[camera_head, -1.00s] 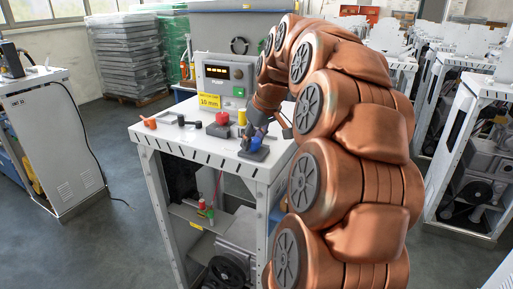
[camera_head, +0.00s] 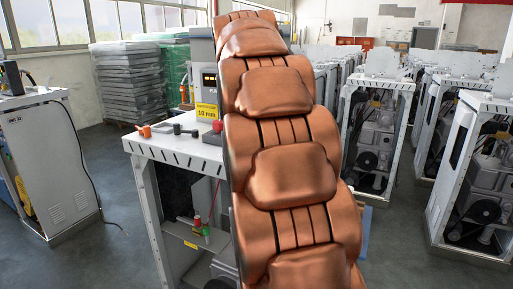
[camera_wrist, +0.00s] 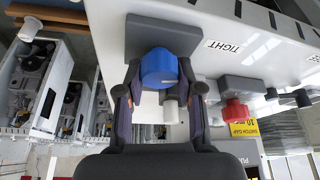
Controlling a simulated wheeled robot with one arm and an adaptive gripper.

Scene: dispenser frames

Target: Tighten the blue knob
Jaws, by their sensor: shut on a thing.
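The blue knob (camera_wrist: 158,68) shows in the wrist view, in front of a dark grey block (camera_wrist: 160,35) on the white frame top. My gripper (camera_wrist: 160,72) has one finger on each side of it and is shut on it. A label reading "TIGHT" (camera_wrist: 223,46) is on the white surface to the right of the knob. In the head view my arm hides the knob and the gripper.
A red knob (camera_wrist: 235,112) on a grey mount is to the right in the wrist view. In the head view an orange part (camera_head: 145,131) and dark parts (camera_head: 183,129) lie on the frame top (camera_head: 165,146). Other white frames (camera_head: 375,130) stand at right.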

